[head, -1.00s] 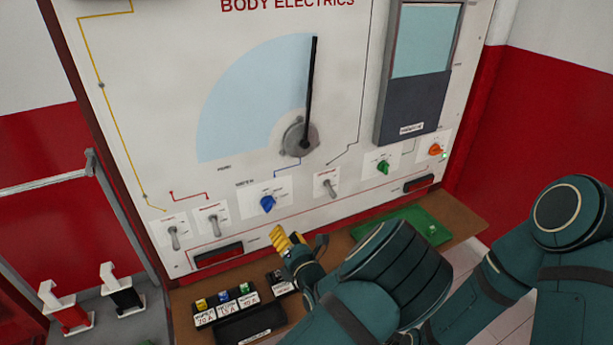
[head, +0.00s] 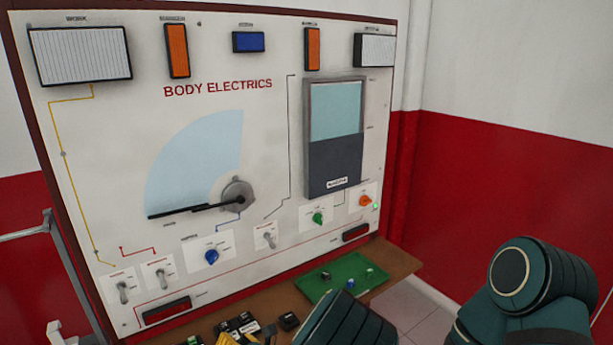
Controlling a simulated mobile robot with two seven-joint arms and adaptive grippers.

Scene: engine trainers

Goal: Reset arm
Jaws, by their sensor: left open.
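My left gripper (head: 264,337) shows only as small yellow finger parts at the bottom edge, below the front of the board and beside the fuse blocks. It is open, and I see nothing held in it; most of it is cut off by the frame. Its dark green arm (head: 347,322) comes up at the bottom middle. The black wiper arm (head: 195,210) on the BODY ELECTRICS board (head: 110,150) lies low, pointing left from its grey motor hub (head: 238,194), along the lower edge of the pale blue sector (head: 190,165). My right gripper is not in view.
Toggle switches (head: 123,291), a blue knob (head: 211,257), a green knob (head: 318,218) and an orange knob (head: 364,201) line the board's lower part. A green tray (head: 345,283) with small pieces lies on the brown ledge (head: 393,262). Fuse blocks (head: 237,325) sit left of it.

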